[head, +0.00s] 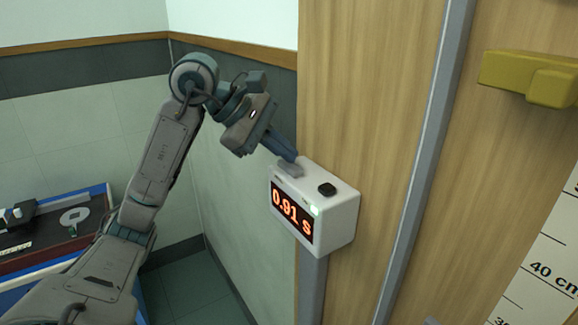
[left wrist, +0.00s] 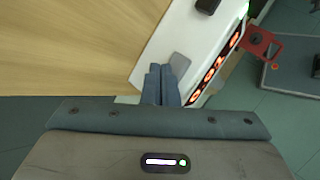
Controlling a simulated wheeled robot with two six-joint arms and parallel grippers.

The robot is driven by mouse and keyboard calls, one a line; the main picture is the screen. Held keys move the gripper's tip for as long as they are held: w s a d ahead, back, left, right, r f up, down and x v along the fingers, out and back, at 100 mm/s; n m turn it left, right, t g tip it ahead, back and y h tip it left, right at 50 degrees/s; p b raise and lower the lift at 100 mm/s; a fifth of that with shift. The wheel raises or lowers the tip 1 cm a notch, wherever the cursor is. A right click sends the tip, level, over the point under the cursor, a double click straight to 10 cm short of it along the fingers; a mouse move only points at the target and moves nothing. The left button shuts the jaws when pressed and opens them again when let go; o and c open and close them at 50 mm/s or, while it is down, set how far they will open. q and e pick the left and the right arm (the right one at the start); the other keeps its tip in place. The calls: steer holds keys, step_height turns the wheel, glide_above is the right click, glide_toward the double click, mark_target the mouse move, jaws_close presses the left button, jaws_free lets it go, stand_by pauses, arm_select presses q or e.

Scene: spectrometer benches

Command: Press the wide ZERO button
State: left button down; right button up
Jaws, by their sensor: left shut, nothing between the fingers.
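My right gripper is not in view.
A green light (head: 314,210) glows on the box front. A grey metal strip (head: 428,160) runs along the wooden panel. A yellow bracket (head: 530,78) and a ruler scale (head: 545,270) are at right. A blue-edged bench (head: 111,190) stands at left.

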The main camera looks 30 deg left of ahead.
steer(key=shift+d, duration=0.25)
arm_select(q)
steer(key=shift+f, duration=0.25)
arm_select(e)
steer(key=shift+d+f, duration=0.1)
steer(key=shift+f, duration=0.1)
arm_select(q)
steer(key=shift+r, duration=0.1)
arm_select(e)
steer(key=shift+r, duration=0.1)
arm_select(q)
steer(key=shift+r+p, duration=0.45)
steer(key=shift+r, duration=0.15)
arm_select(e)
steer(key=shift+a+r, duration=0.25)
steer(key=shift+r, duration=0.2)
arm_select(q)
steer(key=shift+r, duration=0.1)
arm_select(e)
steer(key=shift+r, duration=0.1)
